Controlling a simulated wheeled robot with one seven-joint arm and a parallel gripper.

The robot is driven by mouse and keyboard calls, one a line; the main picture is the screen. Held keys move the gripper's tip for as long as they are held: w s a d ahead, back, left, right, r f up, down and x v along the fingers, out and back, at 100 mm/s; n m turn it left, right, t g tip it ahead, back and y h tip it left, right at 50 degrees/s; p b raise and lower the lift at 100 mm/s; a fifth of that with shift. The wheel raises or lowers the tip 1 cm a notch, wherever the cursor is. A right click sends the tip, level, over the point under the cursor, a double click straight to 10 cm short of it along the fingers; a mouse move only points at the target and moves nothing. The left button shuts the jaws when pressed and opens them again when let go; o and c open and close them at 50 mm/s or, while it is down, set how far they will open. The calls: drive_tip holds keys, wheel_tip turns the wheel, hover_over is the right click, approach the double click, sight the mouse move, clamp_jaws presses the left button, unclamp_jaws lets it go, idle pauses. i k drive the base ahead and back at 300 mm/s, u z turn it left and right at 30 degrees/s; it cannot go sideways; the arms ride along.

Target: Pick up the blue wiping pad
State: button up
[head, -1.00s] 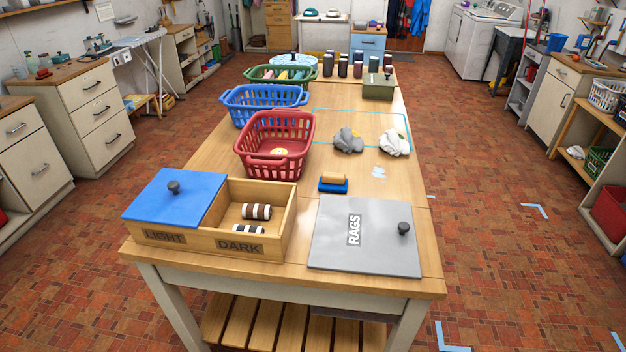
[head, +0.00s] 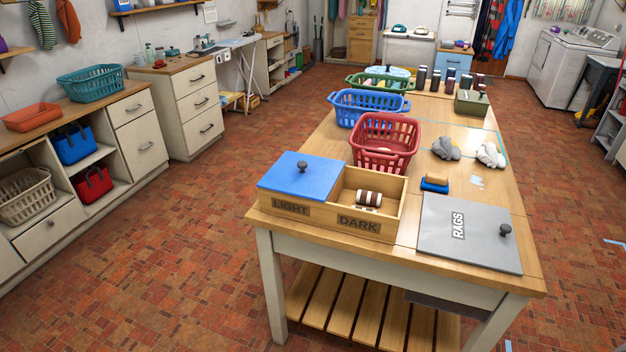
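The blue wiping pad (head: 434,187) lies flat on the wooden table (head: 404,262), right of the open DARK compartment and just beyond the grey RAGS lid. A tan block (head: 436,178), which may be its handle, sits on top of it. Nothing touches the pad from the sides. My gripper and arm do not show in the head view.
The grey RAGS lid (head: 470,236) lies in front of the pad. The wooden LIGHT/DARK box (head: 336,222) stands to its left and a red basket (head: 385,140) behind left. Grey cloth (head: 446,148) and white cloth (head: 490,155) lie farther back. Floor left of the table is clear.

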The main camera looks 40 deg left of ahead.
sight(437, 183)
drive_tip(key=u, duration=1)
drive_tip(key=i, duration=1.5)
